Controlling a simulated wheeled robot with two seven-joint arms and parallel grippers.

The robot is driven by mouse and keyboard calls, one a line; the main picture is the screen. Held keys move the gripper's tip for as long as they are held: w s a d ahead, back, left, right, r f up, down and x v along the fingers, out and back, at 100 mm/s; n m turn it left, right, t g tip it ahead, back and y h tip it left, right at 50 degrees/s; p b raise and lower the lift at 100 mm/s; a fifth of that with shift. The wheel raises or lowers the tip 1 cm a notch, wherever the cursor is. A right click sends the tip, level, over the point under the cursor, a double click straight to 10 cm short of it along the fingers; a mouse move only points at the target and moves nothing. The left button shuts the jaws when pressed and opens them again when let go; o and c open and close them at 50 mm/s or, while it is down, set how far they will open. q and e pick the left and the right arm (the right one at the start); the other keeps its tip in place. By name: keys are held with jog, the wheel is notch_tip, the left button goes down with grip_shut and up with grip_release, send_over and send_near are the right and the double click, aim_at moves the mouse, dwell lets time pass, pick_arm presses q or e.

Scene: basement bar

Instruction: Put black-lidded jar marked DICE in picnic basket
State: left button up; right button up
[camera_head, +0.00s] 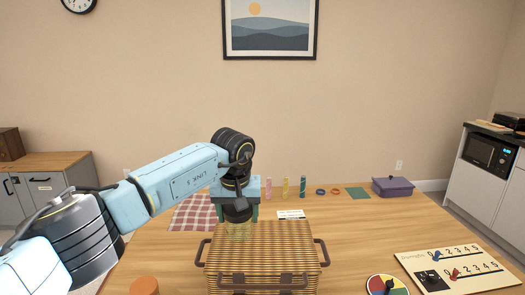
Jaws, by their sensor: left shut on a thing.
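The black-lidded jar (239,230) has a clear body, and its dark lid (238,214) is at the top. Its DICE marking is not readable. My left gripper (236,206) points down and is shut on the jar, with teal fingers on either side of the lid. The woven picnic basket (275,254) stands at the front middle of the table with brown side handles. The jar shows against the back left part of the basket; I cannot tell whether it is above or inside it. My right gripper is not in view.
A checked cloth (190,213) lies behind left. A white card (291,214), several small upright items, rings and a purple box (392,187) line the back. A number board (458,270) and coloured spinner (387,286) are front right. An orange round thing (144,286) is front left.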

pick_arm(q)
jog(key=shift+w, duration=0.1)
dwell(0.3)
jog(key=shift+s+a, duration=0.3)
jog(key=shift+a, duration=0.2)
jog(key=s+a, duration=1.2)
jog(key=a, duration=0.2)
jog(key=shift+s, duration=0.2)
